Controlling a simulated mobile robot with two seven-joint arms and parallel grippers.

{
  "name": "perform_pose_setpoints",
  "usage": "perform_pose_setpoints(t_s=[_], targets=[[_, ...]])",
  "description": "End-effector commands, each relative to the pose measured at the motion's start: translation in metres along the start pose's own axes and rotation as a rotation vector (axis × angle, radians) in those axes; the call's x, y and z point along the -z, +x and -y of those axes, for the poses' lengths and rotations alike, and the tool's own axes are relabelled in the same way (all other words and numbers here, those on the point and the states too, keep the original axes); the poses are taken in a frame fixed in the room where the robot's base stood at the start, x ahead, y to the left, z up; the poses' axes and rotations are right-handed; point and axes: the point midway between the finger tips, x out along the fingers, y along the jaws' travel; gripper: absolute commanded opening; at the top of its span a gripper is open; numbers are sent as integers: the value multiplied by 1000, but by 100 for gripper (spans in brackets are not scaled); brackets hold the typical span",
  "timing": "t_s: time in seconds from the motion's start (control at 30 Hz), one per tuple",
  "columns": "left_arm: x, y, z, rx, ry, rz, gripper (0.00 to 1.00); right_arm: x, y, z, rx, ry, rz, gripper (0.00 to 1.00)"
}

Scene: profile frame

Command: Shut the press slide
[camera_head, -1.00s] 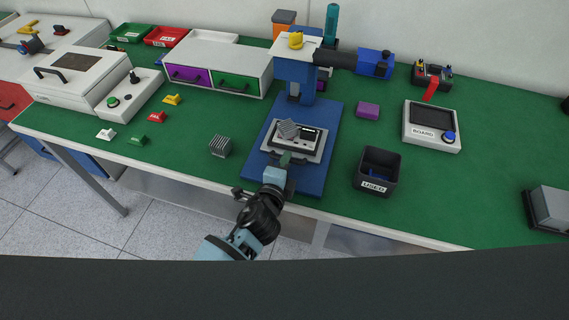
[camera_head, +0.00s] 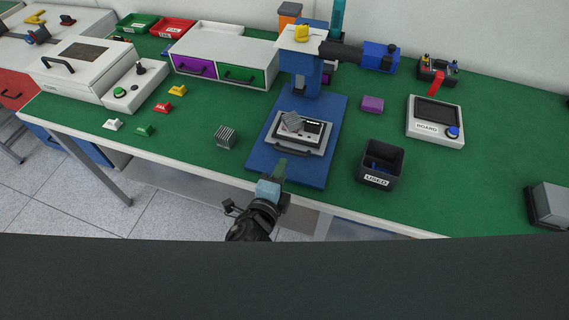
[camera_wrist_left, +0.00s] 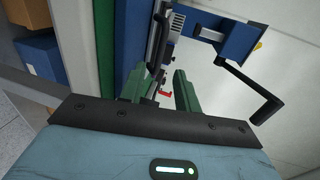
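The blue press (camera_head: 304,66) stands on a blue base plate (camera_head: 259,160) on the green bench. Its grey slide (camera_head: 324,146) sits on the plate in front of the column and carries a light device with a dark display and a grey ribbed block (camera_head: 291,121). The slide's dark handle (camera_head: 290,153) faces the front edge. My left gripper (camera_head: 279,168) is just in front of the handle and appears apart from it. In the left wrist view, its two green fingers (camera_wrist_left: 159,88) are spread, with nothing clearly held. My right gripper is not in view.
A black bin labelled USED (camera_head: 378,180) stands right of the base plate. A ribbed grey block (camera_head: 225,137) lies to its left. A purple block (camera_head: 372,104) and a board device (camera_head: 435,128) are further right.

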Motion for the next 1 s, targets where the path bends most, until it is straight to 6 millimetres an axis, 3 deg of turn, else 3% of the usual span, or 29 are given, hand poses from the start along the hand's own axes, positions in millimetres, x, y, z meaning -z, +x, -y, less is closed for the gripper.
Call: perform_pose_setpoints(t_s=[0.37, 0.57, 0.63, 0.8, 1.0], targets=[[0, -8, 0, 0, 0, 0, 32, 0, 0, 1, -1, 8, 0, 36], [4, -8, 9, 6, 93, -9, 8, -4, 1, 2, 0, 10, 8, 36], [10, -10, 17, 10, 211, -20, 0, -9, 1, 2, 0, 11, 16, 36], [24, -27, 30, -2, 648, -51, 0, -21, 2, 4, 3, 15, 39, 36], [21, -60, 18, -63, 1173, -89, 0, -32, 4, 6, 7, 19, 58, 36]])
